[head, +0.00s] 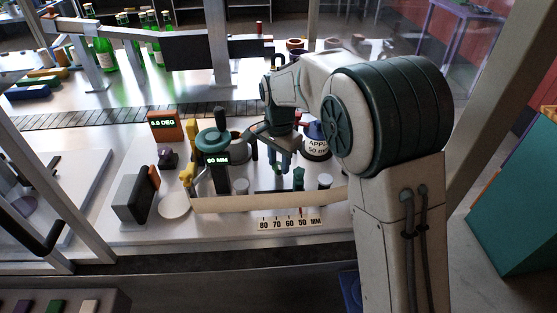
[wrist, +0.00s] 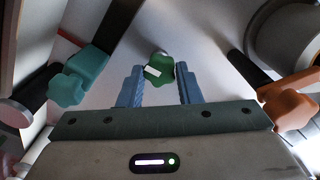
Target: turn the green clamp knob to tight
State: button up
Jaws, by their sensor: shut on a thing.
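The green clamp knob (wrist: 159,69) is in the upper middle of the wrist view, a lobed knob with a white bar mark on its left part. My gripper (wrist: 159,84) has its two blue fingers on either side of the knob and is shut on it. In the head view my gripper (head: 279,163) points down over the bench behind the long beige bar. There the arm and fingers largely hide the green knob, and I cannot make out its setting.
A teal knob (wrist: 78,78) stands left of my gripper and an orange knob (wrist: 288,105) right of it in the wrist view. In the head view a scale (head: 290,220) lies in front of the beige bar (head: 240,203). An orange display (head: 163,125) reads 0.0 DEG.

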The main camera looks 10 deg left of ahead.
aim_at(279, 165)
jog(key=shift+m, duration=0.6)
jog(key=o, duration=1)
notch_tip(279, 165, up, 14)
jog(key=shift+f+b, duration=0.1)
jog(key=shift+b, duration=0.25)
